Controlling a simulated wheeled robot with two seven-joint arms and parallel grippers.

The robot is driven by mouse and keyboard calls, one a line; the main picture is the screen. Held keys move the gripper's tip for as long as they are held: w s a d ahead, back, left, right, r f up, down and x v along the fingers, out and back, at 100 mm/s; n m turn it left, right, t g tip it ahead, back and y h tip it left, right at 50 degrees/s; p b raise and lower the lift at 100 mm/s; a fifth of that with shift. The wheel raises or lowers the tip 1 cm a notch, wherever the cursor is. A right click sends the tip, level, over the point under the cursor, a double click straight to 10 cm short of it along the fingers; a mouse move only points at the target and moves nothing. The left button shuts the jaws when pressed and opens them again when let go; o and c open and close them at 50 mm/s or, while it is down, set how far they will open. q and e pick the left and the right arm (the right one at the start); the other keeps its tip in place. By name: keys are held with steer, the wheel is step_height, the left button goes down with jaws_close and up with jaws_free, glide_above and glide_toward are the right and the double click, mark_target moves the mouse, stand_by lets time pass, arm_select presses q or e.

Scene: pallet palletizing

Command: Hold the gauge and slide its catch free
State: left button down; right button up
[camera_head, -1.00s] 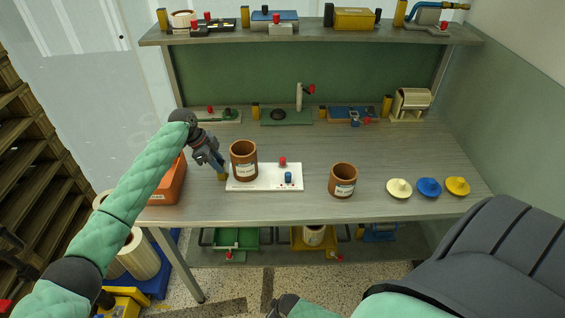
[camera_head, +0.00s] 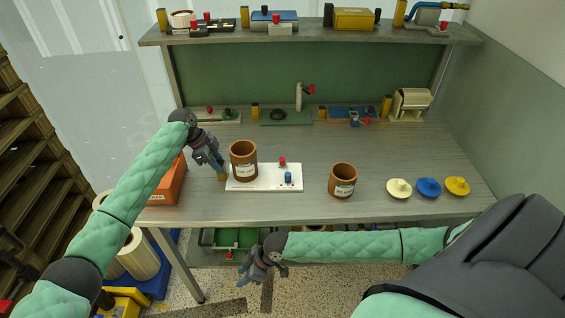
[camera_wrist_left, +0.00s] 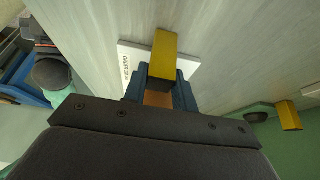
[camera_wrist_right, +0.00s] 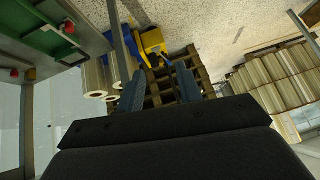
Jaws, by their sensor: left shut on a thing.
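A white plate (camera_head: 264,184), seemingly the gauge, lies near the front of the bench. It bears a red knob (camera_head: 282,161), a blue knob (camera_head: 288,177) and a label. A brown pot (camera_head: 243,160) stands at its left end. A yellow post (camera_head: 222,174) rises at the plate's left edge. My left gripper (camera_head: 217,168) is shut on this post, which shows between the blue fingers in the left wrist view (camera_wrist_left: 165,58). My right gripper (camera_head: 254,270) is low in front of the bench; its fingers are apart and empty in the right wrist view (camera_wrist_right: 160,88).
Another brown pot (camera_head: 343,181) and cream, blue and yellow lids (camera_head: 428,187) stand to the right. An orange bin (camera_head: 168,186) is at the left. Several devices line the bench back and upper shelf (camera_head: 300,37). A green tray (camera_head: 232,238) sits below.

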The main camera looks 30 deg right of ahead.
steer(key=w+d+r+n+g+h, duration=0.15)
steer(key=w+r, duration=0.25)
steer(key=r, duration=0.9)
steer(key=w+d+r+n, duration=0.1)
steer(key=w+r+n, duration=0.3)
steer(key=r, duration=0.9)
steer(key=w+d+r+n+g+h, duration=0.15)
steer(key=w+r, duration=0.35)
steer(key=r, duration=0.8)
steer(key=m+h, duration=0.4)
steer(key=m, duration=0.6)
glide_above(282, 158)
steer(key=f, duration=1)
steer(key=shift+s+a, duration=0.15)
steer(key=shift+a, duration=0.25)
steer(key=shift+d+f, duration=0.35)
steer(key=shift+d, duration=0.1)
steer(key=shift+f, duration=3.45)
jaws_close()
